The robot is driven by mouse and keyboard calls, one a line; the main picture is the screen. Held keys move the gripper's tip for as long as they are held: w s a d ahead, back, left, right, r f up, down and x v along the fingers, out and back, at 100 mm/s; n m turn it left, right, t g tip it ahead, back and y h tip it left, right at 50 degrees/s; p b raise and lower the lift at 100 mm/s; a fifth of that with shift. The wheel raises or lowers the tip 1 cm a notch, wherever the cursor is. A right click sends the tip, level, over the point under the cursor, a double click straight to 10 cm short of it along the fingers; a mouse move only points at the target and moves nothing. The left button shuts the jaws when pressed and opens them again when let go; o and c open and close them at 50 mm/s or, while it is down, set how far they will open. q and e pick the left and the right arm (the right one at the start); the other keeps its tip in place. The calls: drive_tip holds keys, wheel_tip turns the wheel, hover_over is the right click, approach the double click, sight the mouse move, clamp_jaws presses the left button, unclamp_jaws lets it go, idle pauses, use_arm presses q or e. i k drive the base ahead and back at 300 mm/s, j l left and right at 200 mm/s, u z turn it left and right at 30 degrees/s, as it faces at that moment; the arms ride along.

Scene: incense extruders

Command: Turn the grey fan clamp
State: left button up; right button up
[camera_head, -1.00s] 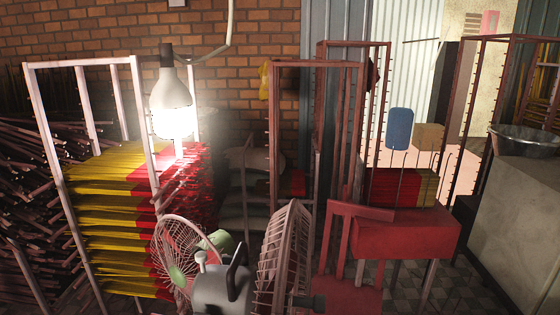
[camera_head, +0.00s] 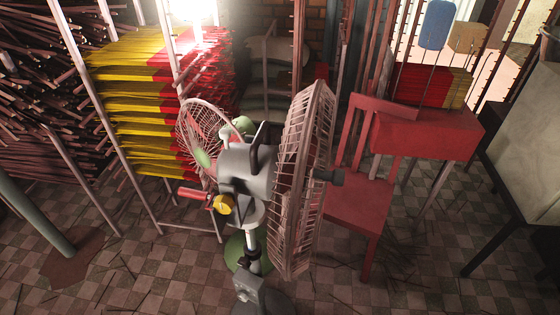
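A grey fan (camera_head: 248,172) stands in the middle of the view, with a grey motor housing and a large wire cage (camera_head: 305,180) seen nearly edge-on. A yellow knob (camera_head: 223,204) shows just below the housing. A pale pole (camera_head: 252,238) runs down from the housing to a dark collar (camera_head: 249,260), with a wider grey part (camera_head: 262,294) at the bottom edge. I cannot tell for certain which of these is the clamp. Neither of my grippers is in view.
A second fan with a green hub (camera_head: 203,157) stands behind, to the left. A red chair (camera_head: 352,208) is close on the right. A rack of yellow and red incense bundles (camera_head: 135,95) stands at left. A grey-green post (camera_head: 35,212) is at far left. Tiled floor is open at lower right.

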sight(244, 262)
drive_tip(key=k+j, duration=0.7)
drive_tip(key=k, duration=0.15)
drive_tip(key=j+z, duration=0.05)
